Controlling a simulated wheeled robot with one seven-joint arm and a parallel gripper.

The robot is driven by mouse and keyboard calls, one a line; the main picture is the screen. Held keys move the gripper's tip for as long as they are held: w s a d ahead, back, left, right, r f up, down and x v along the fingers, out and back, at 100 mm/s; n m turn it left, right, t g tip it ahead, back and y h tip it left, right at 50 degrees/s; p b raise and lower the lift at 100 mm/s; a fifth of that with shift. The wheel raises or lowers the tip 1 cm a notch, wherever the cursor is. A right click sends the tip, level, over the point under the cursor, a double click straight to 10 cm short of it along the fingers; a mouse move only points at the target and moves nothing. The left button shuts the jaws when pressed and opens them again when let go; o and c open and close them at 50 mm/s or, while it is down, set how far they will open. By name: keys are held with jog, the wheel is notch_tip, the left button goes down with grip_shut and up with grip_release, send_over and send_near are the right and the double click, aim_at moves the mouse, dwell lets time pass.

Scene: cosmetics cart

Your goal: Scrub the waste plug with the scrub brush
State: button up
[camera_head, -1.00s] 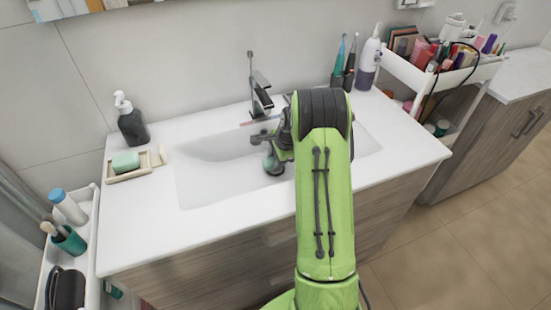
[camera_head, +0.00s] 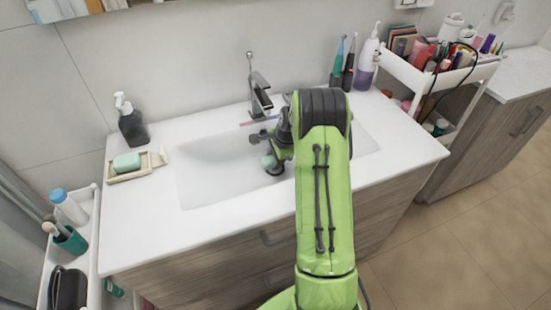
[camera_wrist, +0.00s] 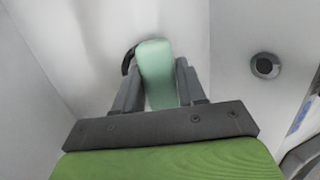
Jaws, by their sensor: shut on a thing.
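My gripper (camera_wrist: 160,88) is shut on the green scrub brush (camera_wrist: 158,68), which sticks out between its fingers in the wrist view. In the head view a small part of the green brush (camera_head: 268,160) shows low in the sink basin, left of my arm. A dark curved edge, seemingly the waste plug (camera_wrist: 128,62), shows just left of the brush and is mostly hidden behind it. In the head view a dark patch of the plug (camera_head: 276,170) seems to show beneath the brush. I cannot tell whether brush and plug touch.
The white basin (camera_head: 205,180) surrounds my gripper, with a round dark fitting (camera_wrist: 265,66) on its wall. The faucet (camera_head: 260,95) stands behind. A soap dish (camera_head: 130,175) and a dark pump bottle (camera_head: 131,122) are at the left. Toothbrushes and a bottle stand at the back right.

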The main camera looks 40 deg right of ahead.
jog(key=shift+s+a+b, duration=0.15)
jog(key=shift+s+a, duration=0.05)
jog(key=shift+s, duration=0.5)
jog(key=shift+s+a+b, duration=0.15)
jog(key=shift+s, duration=0.55)
jog(key=shift+w+d+p, duration=0.15)
jog(key=shift+w+p, duration=0.15)
jog(key=shift+w, duration=0.45)
jog(key=shift+w+d+p, duration=0.25)
jog(key=shift+w+p, duration=0.2)
jog(key=shift+w, duration=0.3)
notch_tip(320, 180, up, 7)
jog(key=p, duration=0.5)
jog(key=shift+r, duration=0.15)
